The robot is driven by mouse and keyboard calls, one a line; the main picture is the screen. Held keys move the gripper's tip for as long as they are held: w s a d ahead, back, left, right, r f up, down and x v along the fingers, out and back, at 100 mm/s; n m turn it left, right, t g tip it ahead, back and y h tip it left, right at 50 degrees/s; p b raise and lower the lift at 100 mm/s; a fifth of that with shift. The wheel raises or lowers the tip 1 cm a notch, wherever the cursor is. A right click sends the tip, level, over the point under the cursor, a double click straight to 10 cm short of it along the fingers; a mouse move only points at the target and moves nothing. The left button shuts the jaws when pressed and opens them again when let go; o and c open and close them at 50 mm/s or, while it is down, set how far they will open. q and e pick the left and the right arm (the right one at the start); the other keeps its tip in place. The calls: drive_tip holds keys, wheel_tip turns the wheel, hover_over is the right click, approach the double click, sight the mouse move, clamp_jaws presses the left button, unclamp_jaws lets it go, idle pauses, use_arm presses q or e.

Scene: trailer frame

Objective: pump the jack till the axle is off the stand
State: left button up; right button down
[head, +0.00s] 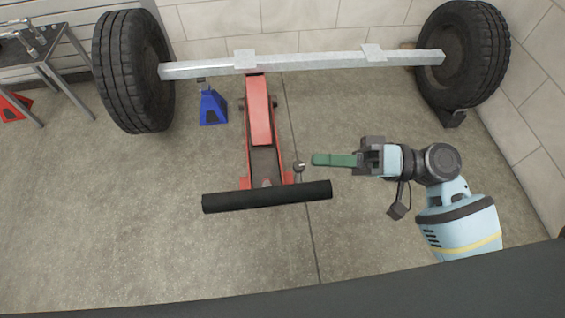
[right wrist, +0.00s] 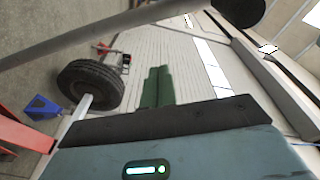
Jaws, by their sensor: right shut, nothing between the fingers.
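The red jack (head: 260,115) lies on the floor with its far end under the pale axle beam (head: 310,63). Its black crossbar handle (head: 267,197) is at the near end. The blue stand (head: 212,108) is under the axle, left of the jack; I cannot tell whether its top touches the axle. My right gripper (head: 318,160) has green fingers, shut and empty, right of the jack and just beyond the handle's right end, touching nothing visible. The fingers also show in the right wrist view (right wrist: 157,87), with the blue stand (right wrist: 42,107) at left. My left gripper is out of view.
Black tyres stand at the axle's left (head: 135,72) and right (head: 463,55) ends. A dark wedge (head: 452,117) is by the right tyre. A small round knob (head: 299,166) is beside the jack. A table (head: 38,55) is at far left.

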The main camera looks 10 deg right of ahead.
drive_tip(key=shift+w+d+r+n+g, duration=0.2)
drive_tip(key=shift+r+n+g, duration=0.1)
drive_tip(key=shift+r, duration=0.3)
drive_tip(key=shift+a, duration=0.1)
drive_tip(key=w+a, duration=0.1)
drive_tip(key=a, duration=0.9)
drive_tip(key=s, duration=0.1)
drive_tip(key=s+f, duration=0.1)
drive_tip(key=s+d+p, duration=0.1)
drive_tip(key=shift+s+f, duration=0.15)
